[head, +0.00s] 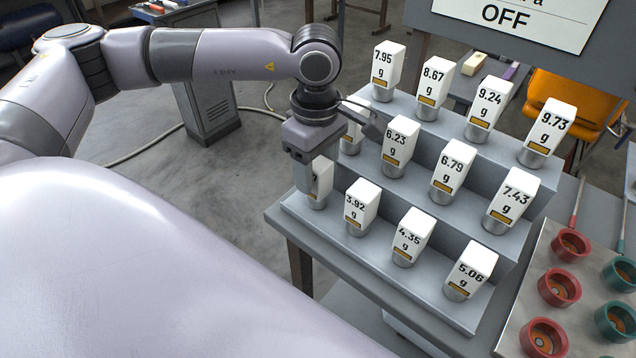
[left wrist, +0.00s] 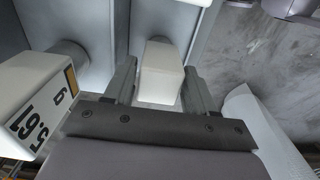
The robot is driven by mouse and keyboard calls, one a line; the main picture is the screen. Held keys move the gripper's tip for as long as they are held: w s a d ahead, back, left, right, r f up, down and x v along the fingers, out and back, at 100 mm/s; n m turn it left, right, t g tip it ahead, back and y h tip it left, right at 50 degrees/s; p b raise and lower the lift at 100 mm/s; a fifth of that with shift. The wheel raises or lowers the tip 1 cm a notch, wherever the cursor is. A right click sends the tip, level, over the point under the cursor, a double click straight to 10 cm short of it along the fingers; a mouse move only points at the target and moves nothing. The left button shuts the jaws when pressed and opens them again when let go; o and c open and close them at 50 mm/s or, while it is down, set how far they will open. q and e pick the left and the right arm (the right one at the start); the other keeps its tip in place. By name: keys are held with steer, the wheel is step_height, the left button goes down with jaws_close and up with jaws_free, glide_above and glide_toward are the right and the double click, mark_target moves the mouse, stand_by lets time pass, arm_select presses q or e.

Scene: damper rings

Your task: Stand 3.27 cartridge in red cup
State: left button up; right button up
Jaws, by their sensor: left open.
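The white cartridge at the left end of the front step (head: 320,178) is partly hidden by my left gripper (head: 308,172); only a "7" of its label shows. In the left wrist view this white block (left wrist: 160,72) stands between the two open fingers, its label out of sight. A gap shows at the fingers, so they are around it without a clear grip. Three red cups, at the back (head: 570,245), middle (head: 558,287) and front (head: 544,338), sit on a tray at the right. My right gripper is not in view.
The grey stepped stand (head: 440,285) holds several labelled cartridges. The 3.92 cartridge (head: 361,204) is right of my gripper; the 5.61 cartridge (left wrist: 35,108) is close by in the left wrist view. Teal cups (head: 621,272) share the metal tray (head: 520,318).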

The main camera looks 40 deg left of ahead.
arm_select(q)
step_height(320, 180, down, 3)
steer(key=shift+f, duration=0.15)
steer(key=c, duration=0.8)
steer(key=shift+w+d, duration=0.1)
